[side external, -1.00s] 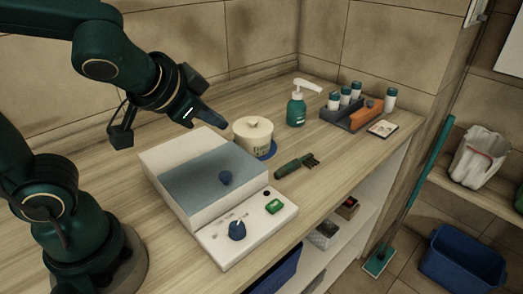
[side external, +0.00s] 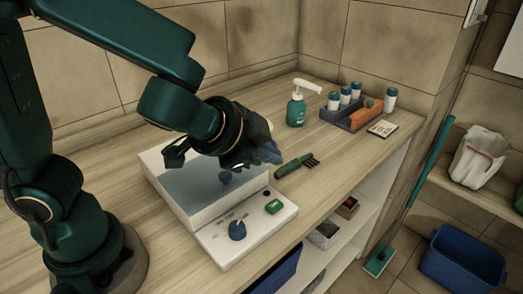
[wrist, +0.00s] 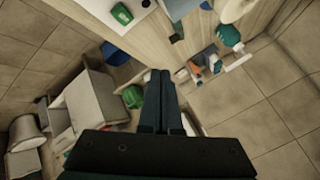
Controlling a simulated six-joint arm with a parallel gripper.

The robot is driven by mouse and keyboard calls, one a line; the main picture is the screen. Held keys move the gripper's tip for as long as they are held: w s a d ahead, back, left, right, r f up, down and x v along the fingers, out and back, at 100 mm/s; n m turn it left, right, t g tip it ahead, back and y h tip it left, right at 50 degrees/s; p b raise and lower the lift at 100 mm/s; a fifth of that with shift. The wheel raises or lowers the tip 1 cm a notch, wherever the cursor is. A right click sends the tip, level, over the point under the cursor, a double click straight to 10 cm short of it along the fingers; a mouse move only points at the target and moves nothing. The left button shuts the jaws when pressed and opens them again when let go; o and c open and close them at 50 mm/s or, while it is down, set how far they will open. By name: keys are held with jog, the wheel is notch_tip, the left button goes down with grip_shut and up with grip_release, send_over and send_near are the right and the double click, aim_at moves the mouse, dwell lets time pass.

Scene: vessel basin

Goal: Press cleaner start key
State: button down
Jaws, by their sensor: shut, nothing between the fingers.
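The cleaner is a white box (side external: 160,172) with a grey-blue lid (side external: 190,190) and a dark blue lid knob (side external: 225,177). Its sloped front panel (side external: 215,250) carries a blue dial (side external: 237,230), a green key (side external: 274,207) and a small black button (side external: 266,193). The green key also shows at the top of the wrist view (wrist: 122,13). My gripper (side external: 270,153) is shut and empty, above and behind the key, near the lid's far right corner. Its shut fingers (wrist: 161,74) point away from the panel in the wrist view.
A green brush (side external: 292,166) lies right of the cleaner. A pump bottle (side external: 296,110) and a caddy (side external: 352,116) of white bottles stand at the back. The cream pot is mostly hidden behind my gripper. The counter's front edge is close to the panel.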

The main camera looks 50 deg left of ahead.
aim_at(269, 207)
jog(key=shift+f, duration=4.35)
jog(key=shift+f, duration=0.1)
jog(key=shift+f, duration=0.3)
jog(key=shift+f, duration=0.45)
jog(key=shift+r, duration=0.9)
jog(key=shift+r, duration=2.5)
